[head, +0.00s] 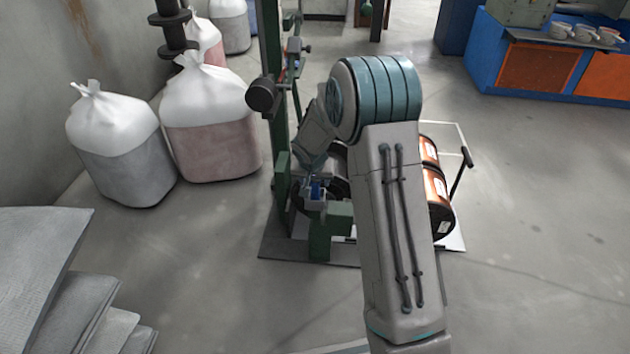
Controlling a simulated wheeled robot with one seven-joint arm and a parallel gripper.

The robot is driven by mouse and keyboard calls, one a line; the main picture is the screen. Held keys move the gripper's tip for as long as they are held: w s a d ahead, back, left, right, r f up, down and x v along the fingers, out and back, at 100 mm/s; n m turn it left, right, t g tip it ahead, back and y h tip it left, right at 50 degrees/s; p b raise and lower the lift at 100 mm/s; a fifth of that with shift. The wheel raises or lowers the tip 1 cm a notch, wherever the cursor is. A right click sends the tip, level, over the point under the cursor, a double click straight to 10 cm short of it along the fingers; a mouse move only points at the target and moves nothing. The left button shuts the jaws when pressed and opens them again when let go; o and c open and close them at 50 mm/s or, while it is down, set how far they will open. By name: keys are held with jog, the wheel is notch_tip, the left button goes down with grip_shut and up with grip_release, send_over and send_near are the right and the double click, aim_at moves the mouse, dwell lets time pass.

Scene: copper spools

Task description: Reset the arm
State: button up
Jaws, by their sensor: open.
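My arm rises from the bottom centre to a teal-banded joint and folds down to the left. My gripper (316,202) appears to be the small grey and blue part at the arm's far end. It is open, small in the picture and close in front of the green machine frame (271,60). Its fingertips are hard to make out, and I see nothing held in it. Copper spools (437,190) lie to the right of my upper arm, which partly hides them.
A green block (330,232) stands close below my gripper. White-topped sacks (205,125) stand at the left, and grey sheets (35,265) are stacked at the lower left. A blue bench (490,50) is at the back right. The floor at right is clear.

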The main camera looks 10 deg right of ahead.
jog(key=p+v, duration=0.3)
jog(key=v, duration=0.6)
jog(key=s+d+r+p, duration=0.1)
jog(key=s+r+p, duration=0.4)
jog(key=r, duration=0.5)
jog(key=s+d+r+n+p, duration=0.1)
jog(key=s+r+p, duration=0.3)
jog(key=r+p, duration=0.4)
jog(key=s+d+r+p, duration=0.1)
jog(key=s+r+p, duration=0.35)
jog(key=r, duration=0.65)
jog(key=s+r+n+g+p, duration=0.1)
jog(key=s+r+p, duration=0.7)
jog(key=r, duration=0.3)
jog(key=s+a+r+n+y+p, duration=0.1)
jog(key=s+r+p, duration=0.8)
jog(key=r+p, duration=0.2)
jog(key=shift+s+a+g, duration=0.15)
jog(key=shift+s+g, duration=0.2)
jog(key=shift+g, duration=0.05)
jog(key=shift+r, duration=0.15)
